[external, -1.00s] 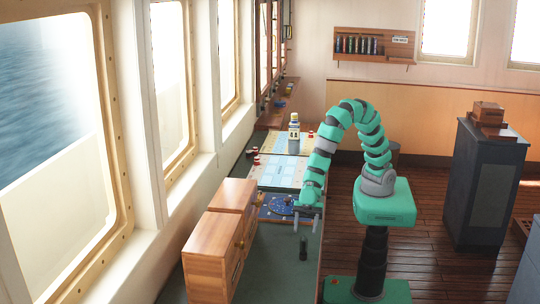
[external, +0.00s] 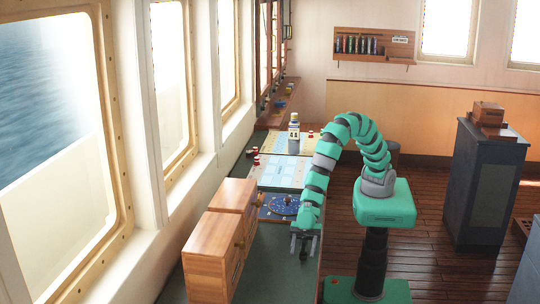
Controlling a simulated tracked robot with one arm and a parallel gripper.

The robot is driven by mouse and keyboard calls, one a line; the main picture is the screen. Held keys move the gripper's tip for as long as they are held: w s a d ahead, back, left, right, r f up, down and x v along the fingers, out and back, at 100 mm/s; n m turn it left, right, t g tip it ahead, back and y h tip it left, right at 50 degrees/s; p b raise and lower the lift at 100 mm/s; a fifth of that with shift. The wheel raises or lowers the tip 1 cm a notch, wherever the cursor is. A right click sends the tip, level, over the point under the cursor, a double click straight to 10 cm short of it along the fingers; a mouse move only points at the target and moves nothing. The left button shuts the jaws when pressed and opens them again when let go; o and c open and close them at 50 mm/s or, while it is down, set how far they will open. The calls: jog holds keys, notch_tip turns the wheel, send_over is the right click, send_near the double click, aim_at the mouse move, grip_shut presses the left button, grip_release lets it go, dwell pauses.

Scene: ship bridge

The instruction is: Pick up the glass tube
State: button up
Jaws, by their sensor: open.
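My gripper (external: 303,248) is low over the green counter top, near its right edge and to the right of the wooden cabinet. Its jaws are open and point down. A small dark upright cylinder, which may be the glass tube, showed at this spot a second ago. It is now mostly or wholly hidden by my gripper, and I cannot tell whether it stands between the fingers or touches them.
A wooden cabinet (external: 217,250) stands close on the left. Behind my gripper lie a blue round chart (external: 284,203) and a pale chart sheet (external: 283,172). A labelled bottle (external: 294,137) stands farther back. The counter's front strip (external: 272,275) is clear.

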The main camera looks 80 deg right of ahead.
jog(key=c, duration=1.1)
jog(key=shift+o, duration=0.2)
